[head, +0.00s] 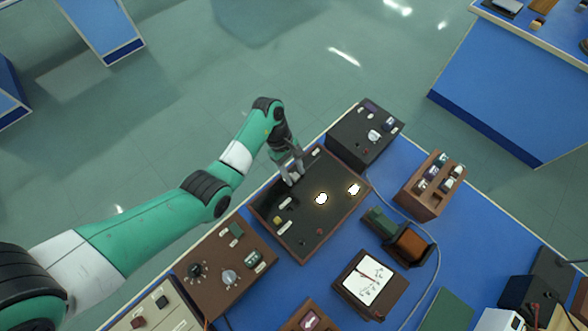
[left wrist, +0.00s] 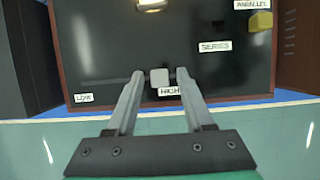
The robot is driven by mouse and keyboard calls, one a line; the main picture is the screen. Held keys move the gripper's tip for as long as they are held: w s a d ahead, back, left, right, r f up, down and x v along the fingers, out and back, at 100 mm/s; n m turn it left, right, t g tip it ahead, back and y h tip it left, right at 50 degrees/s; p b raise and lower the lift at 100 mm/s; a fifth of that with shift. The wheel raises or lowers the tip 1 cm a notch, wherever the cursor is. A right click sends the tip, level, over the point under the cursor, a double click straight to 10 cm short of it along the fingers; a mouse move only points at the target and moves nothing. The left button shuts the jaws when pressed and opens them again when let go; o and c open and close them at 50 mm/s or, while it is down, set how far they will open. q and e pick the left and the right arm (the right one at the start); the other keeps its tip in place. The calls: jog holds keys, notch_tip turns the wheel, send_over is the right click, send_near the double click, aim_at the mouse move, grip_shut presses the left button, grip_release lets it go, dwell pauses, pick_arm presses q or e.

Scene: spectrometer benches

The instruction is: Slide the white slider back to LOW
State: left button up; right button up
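The white slider (left wrist: 159,78) is a small pale block at the HIGH end of its slot, just above the HIGH label (left wrist: 169,91) in the left wrist view. The slot (left wrist: 110,80) runs left from it toward the LOW label (left wrist: 84,97). My left gripper (left wrist: 160,75) is open, with one finger on each side of the slider and a small gap visible on both sides. In the head view my left gripper (head: 292,173) is over the edge of the dark panel (head: 300,232) and largely hides the slider. My right gripper is not in view.
The panel also has a yellow knob (left wrist: 261,22), SERIES (left wrist: 215,46) and PARALLEL labels, and two glowing lamps (head: 321,198). A black box (head: 367,135) stands beside the panel, and a brown control box (head: 228,262) stands on its other side. Open floor lies beyond the bench edge.

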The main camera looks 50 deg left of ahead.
pick_arm(q)
grip_shut()
dwell(1.2)
